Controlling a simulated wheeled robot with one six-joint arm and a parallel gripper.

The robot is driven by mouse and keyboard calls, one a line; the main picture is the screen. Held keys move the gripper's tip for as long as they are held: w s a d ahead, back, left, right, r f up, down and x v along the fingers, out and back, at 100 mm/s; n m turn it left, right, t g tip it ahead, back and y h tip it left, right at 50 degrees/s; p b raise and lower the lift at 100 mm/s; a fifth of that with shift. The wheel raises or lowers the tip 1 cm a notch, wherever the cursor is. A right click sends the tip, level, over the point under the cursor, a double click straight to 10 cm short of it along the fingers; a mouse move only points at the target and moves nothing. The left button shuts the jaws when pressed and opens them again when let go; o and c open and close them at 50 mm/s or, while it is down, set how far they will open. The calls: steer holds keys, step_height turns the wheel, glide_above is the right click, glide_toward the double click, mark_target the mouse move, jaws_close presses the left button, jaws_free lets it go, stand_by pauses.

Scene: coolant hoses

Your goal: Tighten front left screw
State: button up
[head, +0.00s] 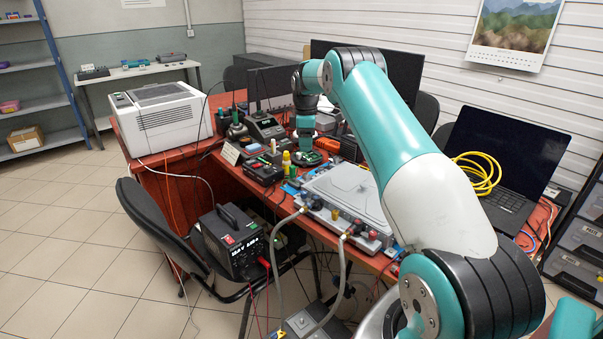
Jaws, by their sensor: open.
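My gripper (305,143) points down at the far end of my arm, over the back part of the red-brown table (160,180). It is small here, and I see nothing held in it. Below it lies a small dark device with a green board (306,158); I cannot tell whether they touch. A grey flat-lidded unit (350,190) sits nearer on the table, with hose fittings (312,201) on its front side. Two grey hoses (343,255) hang from it toward the floor. No single screw can be made out, including a front left one.
A white printer-like box (160,117) stands at the table's left end. A black power supply (238,240) with cables is below the front edge. A laptop (510,165) and coiled yellow cable (476,173) are at right. A chair (160,235) stands left; small tools crowd the table.

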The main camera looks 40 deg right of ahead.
mark_target(305, 173)
step_height(305, 173, down, 11)
steer(key=shift+r+p, duration=0.1)
steer(key=shift+p, duration=0.45)
steer(key=shift+a, duration=0.1)
